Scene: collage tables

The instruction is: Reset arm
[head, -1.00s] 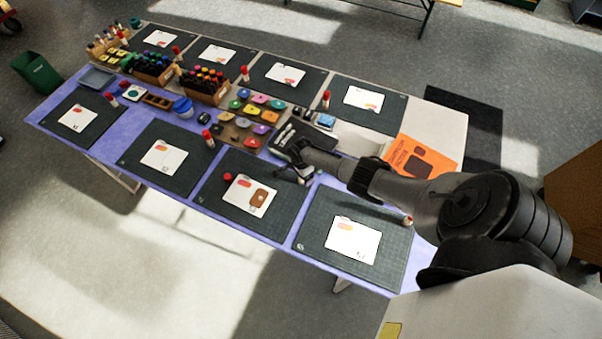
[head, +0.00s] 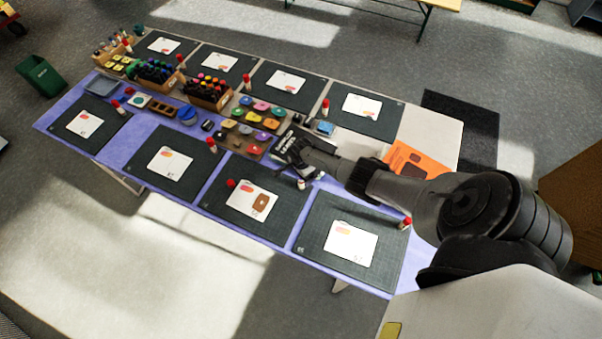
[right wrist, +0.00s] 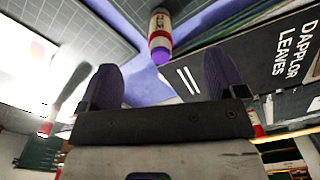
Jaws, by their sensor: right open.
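My right arm reaches in from the right in the head view, its gripper (head: 302,170) over the near side of the table by a black booklet (head: 289,143). In the right wrist view the two dark fingers (right wrist: 162,76) stand wide apart with nothing between them. A glue stick (right wrist: 160,36) with a red and white label and a purple tip shows beyond the fingers, apart from them. In the head view it is a small white shape (head: 302,184) just below the gripper. My left gripper is not in view.
The purple table (head: 60,118) carries several dark cutting mats (head: 318,238) with white cards. Marker boxes (head: 208,93), coloured punches (head: 250,128) and other glue sticks (head: 405,223) stand around the middle. An orange sheet (head: 408,160) lies at the right. A green bin (head: 41,75) stands left.

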